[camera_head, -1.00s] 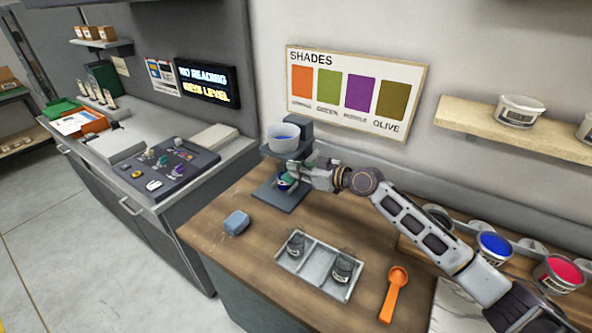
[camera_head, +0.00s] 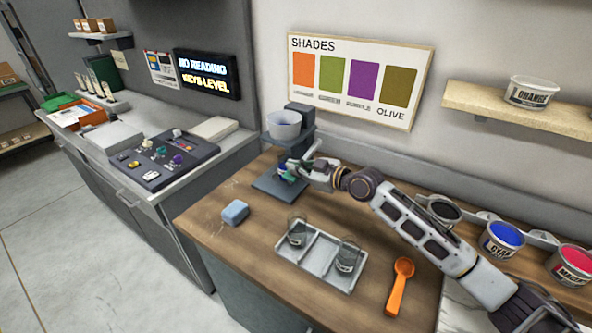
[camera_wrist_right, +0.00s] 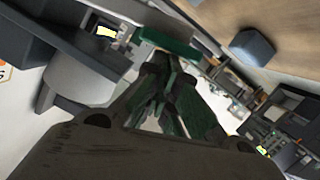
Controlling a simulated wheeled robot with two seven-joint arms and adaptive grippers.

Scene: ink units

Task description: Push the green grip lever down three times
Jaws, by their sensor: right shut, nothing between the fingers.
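The green grip lever (camera_wrist_right: 168,42) is a short green bar in the right wrist view, just beyond my fingertips. In the head view a small green end (camera_head: 313,148) shows beside the gripper. My right gripper (camera_head: 288,171) is shut and empty in front of the dispenser, close to the lever; it also shows in the right wrist view (camera_wrist_right: 166,72). Whether it touches the lever is unclear. My left gripper is out of view.
A blue sponge (camera_head: 235,212), a grey tray (camera_head: 318,262) with two clear cups and an orange spoon (camera_head: 399,287) lie on the counter. Ink tubs (camera_head: 502,238) stand at the right. A reader panel (camera_head: 165,160) sits on the left bench below a lit display (camera_head: 208,75).

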